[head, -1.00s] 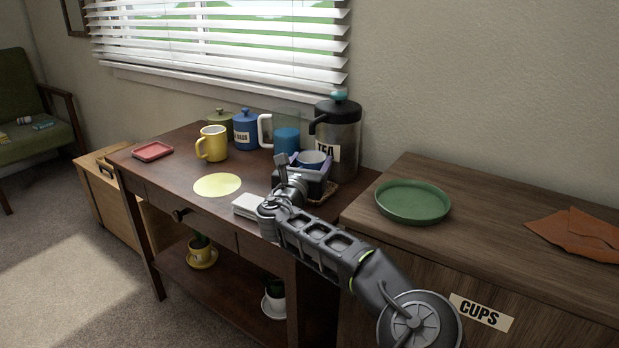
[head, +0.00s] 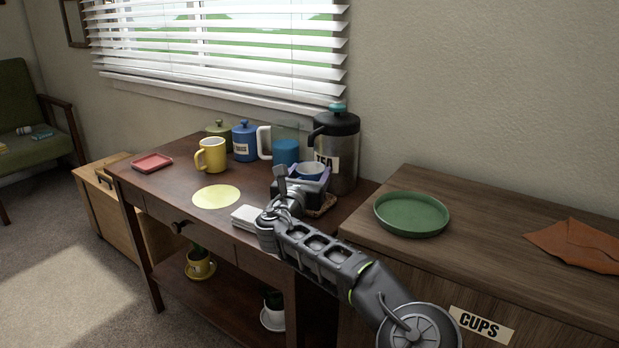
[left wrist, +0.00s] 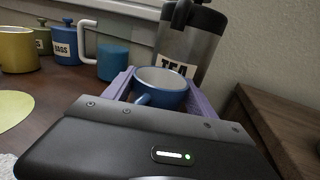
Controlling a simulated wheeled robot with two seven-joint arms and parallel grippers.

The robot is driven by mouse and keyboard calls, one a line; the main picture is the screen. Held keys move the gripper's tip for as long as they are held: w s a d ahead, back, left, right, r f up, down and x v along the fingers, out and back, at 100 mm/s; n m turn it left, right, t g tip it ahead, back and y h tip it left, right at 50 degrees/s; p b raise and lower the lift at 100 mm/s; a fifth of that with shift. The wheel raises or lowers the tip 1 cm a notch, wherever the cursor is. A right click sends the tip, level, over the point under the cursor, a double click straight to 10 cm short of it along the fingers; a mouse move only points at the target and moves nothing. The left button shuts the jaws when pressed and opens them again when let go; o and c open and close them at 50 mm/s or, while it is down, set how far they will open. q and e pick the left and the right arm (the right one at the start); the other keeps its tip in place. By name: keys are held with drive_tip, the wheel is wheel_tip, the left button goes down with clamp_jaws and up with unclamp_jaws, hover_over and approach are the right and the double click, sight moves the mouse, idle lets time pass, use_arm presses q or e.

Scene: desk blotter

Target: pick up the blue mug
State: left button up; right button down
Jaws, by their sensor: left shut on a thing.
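The blue mug (head: 311,170) has a pale inside and stands upright at the right end of the dark desk, in front of the TEA jar. In the left wrist view the mug (left wrist: 160,85) sits between the two purple fingers, its handle toward the wrist. My left gripper (head: 303,182) is shut on the mug, and its body hides the mug's lower part in the head view. A woven coaster (head: 322,207) shows below the gripper. I cannot tell whether the mug touches it. My right gripper is not in view.
The TEA jar (head: 338,145) stands close behind the mug. A blue cup-like container (head: 285,152), a blue canister (head: 245,140) and a yellow mug (head: 211,155) stand to the left. White cards (head: 246,217) lie near the front edge. A cabinet with a green tray (head: 411,214) is at right.

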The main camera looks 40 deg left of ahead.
use_arm(q)
wheel_tip(320, 180, up, 4)
drive_tip(key=p, duration=0.2)
drive_tip(key=p+v, duration=0.3)
drive_tip(key=v, duration=1.5)
drive_tip(key=shift+f, duration=0.35)
